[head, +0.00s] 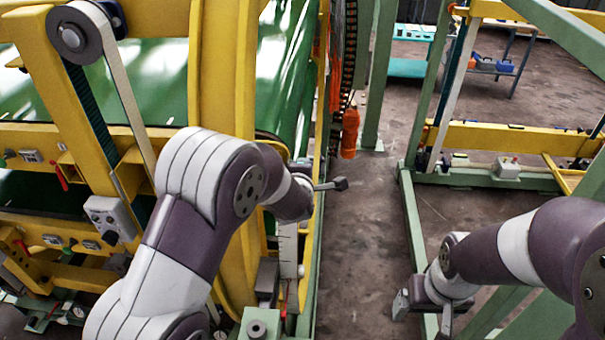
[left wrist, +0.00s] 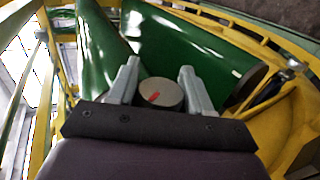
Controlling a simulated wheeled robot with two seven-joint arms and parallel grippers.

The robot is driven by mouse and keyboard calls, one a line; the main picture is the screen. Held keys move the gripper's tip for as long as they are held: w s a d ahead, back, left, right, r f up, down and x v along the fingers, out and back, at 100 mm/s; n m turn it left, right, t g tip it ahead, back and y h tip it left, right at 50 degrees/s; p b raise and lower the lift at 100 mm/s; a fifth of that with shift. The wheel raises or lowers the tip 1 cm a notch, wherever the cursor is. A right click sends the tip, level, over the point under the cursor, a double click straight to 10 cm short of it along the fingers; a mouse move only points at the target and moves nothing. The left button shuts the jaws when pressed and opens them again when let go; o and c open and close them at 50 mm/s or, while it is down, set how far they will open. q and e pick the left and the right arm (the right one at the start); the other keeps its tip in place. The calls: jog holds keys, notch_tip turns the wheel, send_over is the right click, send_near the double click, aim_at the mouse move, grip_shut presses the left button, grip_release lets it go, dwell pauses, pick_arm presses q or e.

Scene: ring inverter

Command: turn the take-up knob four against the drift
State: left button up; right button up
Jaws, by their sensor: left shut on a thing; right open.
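The take-up knob (left wrist: 161,93) is a round grey-brown disc with a red mark on its face, seen in the left wrist view. My left gripper (left wrist: 160,88) has its two grey fingers on either side of the knob and is shut on it. In the head view, my left arm reaches to the yellow machine frame, and its forearm hides the knob and the fingers. My right gripper (head: 423,315) is open and empty, low at the right in the head view, near a green frame rail.
The yellow ring frame (head: 222,75) with green sheet (head: 160,80) fills the left. A grey control box (head: 109,216) and a roller (head: 73,37) are on it. A clear floor strip (head: 365,230) runs to the green frame (head: 413,225) at right.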

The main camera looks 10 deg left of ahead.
pick_arm(q)
jog(key=o, duration=1)
jog(key=shift+c, duration=0.2)
jog(key=b+v, duration=0.4)
jog(key=v, duration=0.8)
jog(key=shift+s, duration=0.3)
jog(key=shift+r, duration=0.15)
